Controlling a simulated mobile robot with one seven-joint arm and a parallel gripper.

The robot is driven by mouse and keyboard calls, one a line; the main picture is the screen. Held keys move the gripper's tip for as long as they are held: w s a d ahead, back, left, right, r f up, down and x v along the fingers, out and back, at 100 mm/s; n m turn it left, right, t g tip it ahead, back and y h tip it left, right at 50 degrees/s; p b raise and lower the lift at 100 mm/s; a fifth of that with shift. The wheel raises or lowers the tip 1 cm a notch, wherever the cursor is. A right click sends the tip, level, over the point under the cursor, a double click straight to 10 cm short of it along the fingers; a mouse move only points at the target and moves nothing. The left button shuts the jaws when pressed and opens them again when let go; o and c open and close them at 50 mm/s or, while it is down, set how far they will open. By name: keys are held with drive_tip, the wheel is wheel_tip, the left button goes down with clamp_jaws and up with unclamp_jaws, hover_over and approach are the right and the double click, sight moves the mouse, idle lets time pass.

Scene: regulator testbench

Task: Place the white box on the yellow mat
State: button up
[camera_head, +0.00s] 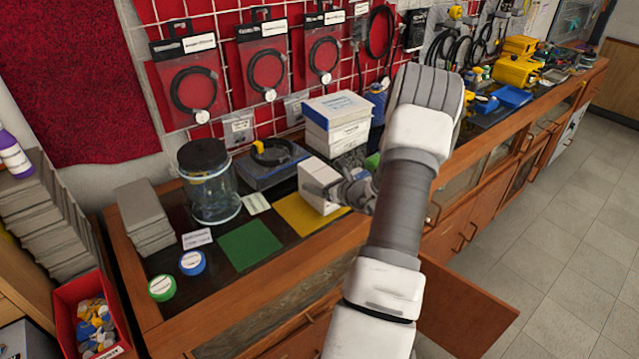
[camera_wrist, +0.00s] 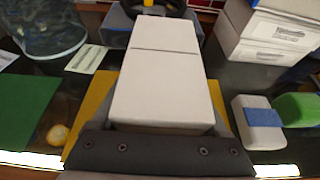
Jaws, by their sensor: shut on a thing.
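The white box (camera_head: 317,184) is in my gripper (camera_head: 350,190), over the right part of the yellow mat (camera_head: 292,214) in the head view. In the wrist view the white box (camera_wrist: 162,75) fills the middle, with the dark gripper (camera_wrist: 160,135) shut on its near end. The yellow mat (camera_wrist: 84,128) shows on both sides of the box there. The box hides much of the mat. I cannot tell whether the box touches the mat or hangs just above it.
A green mat (camera_head: 250,246) lies left of the yellow one. A glass jar (camera_head: 208,180) and a tray with a yellow-black item (camera_head: 272,155) stand behind. Stacked white boxes (camera_head: 336,125) stand behind right. A white-and-blue block (camera_wrist: 258,120) and a green item (camera_wrist: 297,109) lie close on the right.

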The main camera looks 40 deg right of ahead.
drive_tip(key=shift+f, duration=0.15)
drive_tip(key=o, duration=1.5)
drive_tip(key=shift+o, duration=0.2)
drive_tip(key=shift+s+r, duration=0.25)
drive_tip(key=shift+r, duration=0.05)
drive_tip(key=v, duration=1.1)
drive_tip(key=shift+s, duration=0.25)
drive_tip(key=shift+a, duration=0.1)
